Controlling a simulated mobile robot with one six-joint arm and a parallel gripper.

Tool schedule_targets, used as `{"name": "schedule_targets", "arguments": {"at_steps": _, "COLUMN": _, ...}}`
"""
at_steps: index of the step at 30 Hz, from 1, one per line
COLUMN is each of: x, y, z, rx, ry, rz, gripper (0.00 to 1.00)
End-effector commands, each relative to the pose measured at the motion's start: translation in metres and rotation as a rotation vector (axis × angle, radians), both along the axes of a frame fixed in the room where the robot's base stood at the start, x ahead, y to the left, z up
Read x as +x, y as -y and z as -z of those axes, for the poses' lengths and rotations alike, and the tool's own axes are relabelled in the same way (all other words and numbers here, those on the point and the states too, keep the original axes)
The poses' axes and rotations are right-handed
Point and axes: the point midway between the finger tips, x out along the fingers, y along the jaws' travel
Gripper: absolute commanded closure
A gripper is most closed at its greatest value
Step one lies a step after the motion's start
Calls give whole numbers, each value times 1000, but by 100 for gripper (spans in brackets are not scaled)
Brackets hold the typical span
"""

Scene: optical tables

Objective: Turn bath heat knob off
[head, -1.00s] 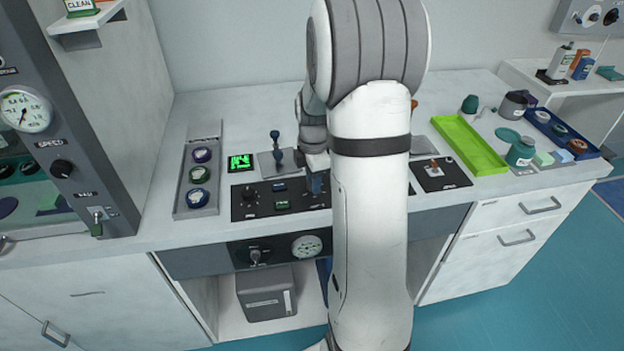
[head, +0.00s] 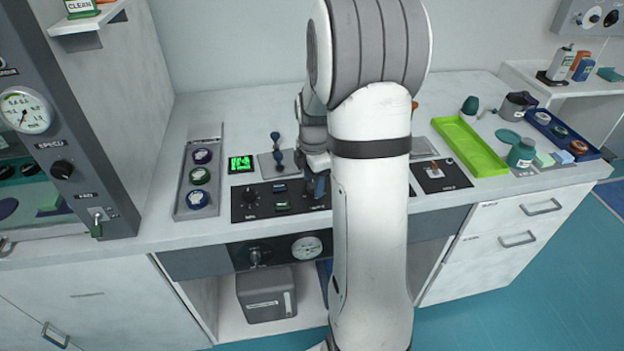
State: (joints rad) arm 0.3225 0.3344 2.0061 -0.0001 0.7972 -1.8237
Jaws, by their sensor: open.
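A black control panel (head: 268,209) lies on the bench, with a black knob (head: 250,195) at its left and small blue and green switches beside it. A second black panel on the bench front carries a knob (head: 255,256) and a round gauge (head: 306,248). The labels are too small to read, so I cannot tell which knob is the bath heat knob. My gripper (head: 317,187) is low over the right part of the upper panel, beside a blue part there. It is open; its fingertips are mostly hidden, and my arm covers the panel's right side.
A dark blue lever (head: 276,150) rises behind the panel. A lime tray (head: 470,146) and a black switch plate (head: 440,177) are to the right. The bench's back left is clear.

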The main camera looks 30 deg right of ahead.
Motion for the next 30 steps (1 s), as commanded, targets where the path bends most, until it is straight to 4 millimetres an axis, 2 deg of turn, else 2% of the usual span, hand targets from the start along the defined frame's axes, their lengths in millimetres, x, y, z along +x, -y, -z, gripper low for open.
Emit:
{"name": "schedule_targets", "arguments": {"at_steps": 5, "x": 0, "y": 0, "z": 0, "rx": 1, "ry": -2, "rz": 1, "gripper": 48}}
{"name": "schedule_targets", "arguments": {"at_steps": 8, "x": 0, "y": 0, "z": -7, "rx": 0, "ry": 0, "rz": 1, "gripper": 48}}
{"name": "schedule_targets", "arguments": {"at_steps": 16, "x": 1, "y": 0, "z": -52, "rx": -1, "ry": 3, "rz": 0, "gripper": 48}}
{"name": "schedule_targets", "arguments": {"at_steps": 21, "x": 1, "y": 0, "z": -72, "rx": 0, "ry": 2, "rz": 0, "gripper": 48}}
{"name": "schedule_targets", "arguments": {"at_steps": 30, "x": 0, "y": 0, "z": -78, "rx": 0, "ry": -1, "rz": 0, "gripper": 48}}
